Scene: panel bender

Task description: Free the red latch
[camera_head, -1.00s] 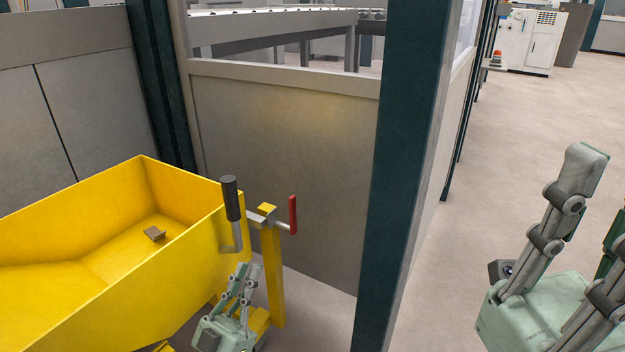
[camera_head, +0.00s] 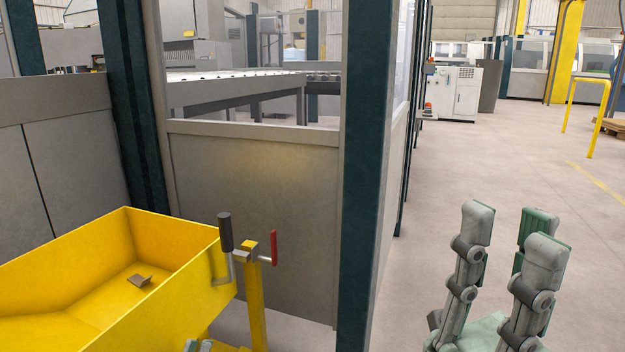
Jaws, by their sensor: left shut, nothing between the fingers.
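The red latch handle (camera_head: 274,247) stands upright on a short metal pin at the top of a yellow post (camera_head: 256,305). A black-gripped crank lever (camera_head: 225,232) is just left of it, at the corner of the yellow tipping bin (camera_head: 165,250). My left gripper (camera_head: 199,346) shows only its fingertips at the bottom edge, below the latch and apart from it. It is shut and empty; the rest is out of frame. My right gripper (camera_head: 505,255) is at the lower right, fingers pointing up and spread, empty, far from the latch.
A small brown piece (camera_head: 139,280) lies inside the bin. A grey panel (camera_head: 255,220) stands behind the latch, and a dark green post (camera_head: 363,180) stands between the latch and my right gripper. The floor (camera_head: 560,240) at the right is open.

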